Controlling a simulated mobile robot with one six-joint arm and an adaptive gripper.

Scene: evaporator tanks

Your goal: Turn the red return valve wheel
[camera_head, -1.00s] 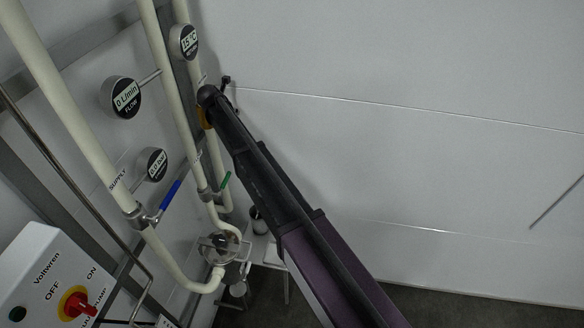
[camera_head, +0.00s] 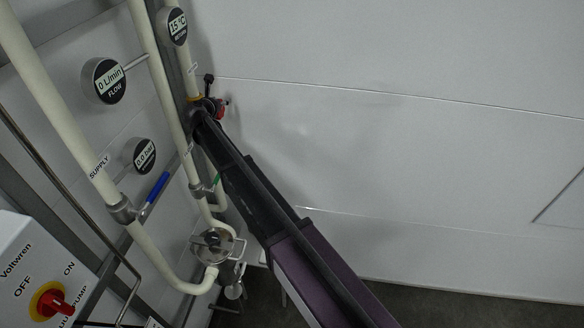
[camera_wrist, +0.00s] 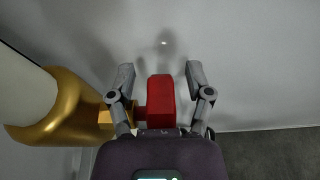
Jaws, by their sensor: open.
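The red return valve wheel (camera_wrist: 161,101) shows in the wrist view as a narrow upright red block, seen edge-on. It joins a brass valve body (camera_wrist: 62,108) on its left. My gripper (camera_wrist: 160,70) is open, with one finger on each side of the wheel. A gap shows between the wheel and each finger, and I cannot tell if either touches lower down. In the head view a small part of the red wheel (camera_head: 220,109) shows at the end of my arm beside my gripper (camera_head: 212,92). My arm hides most of the valve there.
Cream pipes (camera_head: 65,115) run along the left wall with a flow gauge (camera_head: 104,81), a blue lever (camera_head: 156,187) and a pump (camera_head: 213,246). A switch box (camera_head: 30,270) stands at lower left. The white wall (camera_head: 420,170) to the right is bare.

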